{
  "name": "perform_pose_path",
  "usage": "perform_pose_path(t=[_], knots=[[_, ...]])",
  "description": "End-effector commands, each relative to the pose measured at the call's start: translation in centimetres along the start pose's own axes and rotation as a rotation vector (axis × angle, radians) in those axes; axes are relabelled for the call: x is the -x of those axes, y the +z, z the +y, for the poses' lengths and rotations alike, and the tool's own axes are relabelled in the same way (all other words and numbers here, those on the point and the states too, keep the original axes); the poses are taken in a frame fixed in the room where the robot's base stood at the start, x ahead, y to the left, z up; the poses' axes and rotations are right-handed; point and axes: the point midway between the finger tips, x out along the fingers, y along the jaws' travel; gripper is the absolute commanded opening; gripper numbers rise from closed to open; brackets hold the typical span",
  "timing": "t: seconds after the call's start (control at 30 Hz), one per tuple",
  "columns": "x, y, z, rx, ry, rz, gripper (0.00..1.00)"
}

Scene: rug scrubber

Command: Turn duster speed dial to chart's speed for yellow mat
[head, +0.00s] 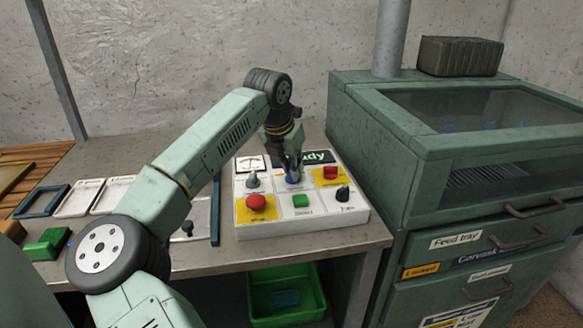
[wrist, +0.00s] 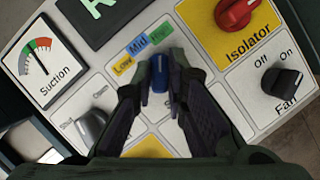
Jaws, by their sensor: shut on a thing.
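The blue speed dial (wrist: 158,73) sits on the white control panel (wrist: 65,95), below coloured labels Low (wrist: 122,67), Mid (wrist: 138,43) and High (wrist: 158,31). My gripper (wrist: 158,88) is shut on the blue dial, one finger on each side. The dial's upper end points roughly up in the wrist view; I cannot tell exactly which label it meets. In the head view my gripper (head: 292,164) reaches down onto the panel (head: 305,219), where a bit of the blue dial (head: 292,178) shows. I cannot make out a speed chart or a yellow mat.
The red Isolator knob (wrist: 236,14), black Fan knob (wrist: 284,81) and grey knob (wrist: 90,126) surround the dial closely. A red button (head: 256,202) and green button (head: 300,201) are at the panel's front. A green cabinet (head: 450,150) stands right; a green bin (head: 286,296) sits below.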

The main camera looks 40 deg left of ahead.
Motion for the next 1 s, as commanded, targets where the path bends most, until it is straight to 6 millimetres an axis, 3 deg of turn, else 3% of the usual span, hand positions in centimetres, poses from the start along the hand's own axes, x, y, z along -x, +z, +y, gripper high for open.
perform_pose_path(t=[0.53,0.57,0.6,0.83,1.0], knots=[[-0.22,-0.1,0.0,-0.028,-0.011,0.004,0.0],[-0.23,-0.11,-0.01,-0.028,-0.011,0.004,0.15],[-0.23,-0.11,-0.01,-0.028,-0.011,0.004,0.17],[-0.2,-0.09,-0.02,-0.027,-0.012,0.004,0.33],[-0.12,-0.05,-0.02,-0.026,-0.011,0.002,0.33]])
